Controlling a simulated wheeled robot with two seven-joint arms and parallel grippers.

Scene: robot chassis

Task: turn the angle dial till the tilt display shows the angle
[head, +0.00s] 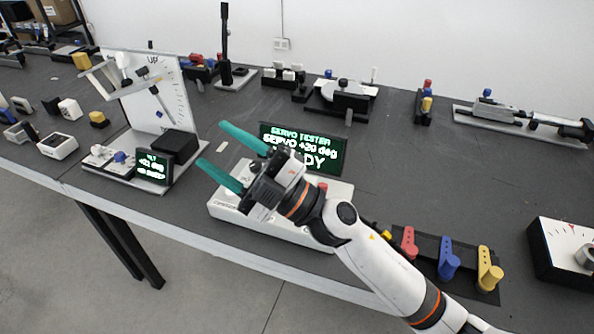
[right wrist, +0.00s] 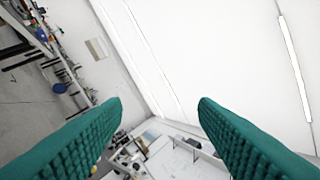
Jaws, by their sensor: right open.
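A tilt unit with an upright white board (head: 158,95) marked "UP" stands at the left, with a linkage on its front. Its small tilt display (head: 153,167) has green text that seems to read about +21 deg; the digits are hard to make out. A blue knob (head: 121,156) sits on the unit's base; I cannot tell whether it is the angle dial. My right gripper (head: 212,143) is open and empty, right of the tilt display, above the table. Its teal fingers stand apart in the right wrist view (right wrist: 160,101). My left gripper is not in view.
A servo tester (head: 228,207) with a green-text screen (head: 315,150) reading +20 deg lies under my right arm, partly hidden. Red, blue (head: 449,262) and yellow levers stand right of the arm. Other devices line the back. The dark table (head: 400,180) is clear at centre right.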

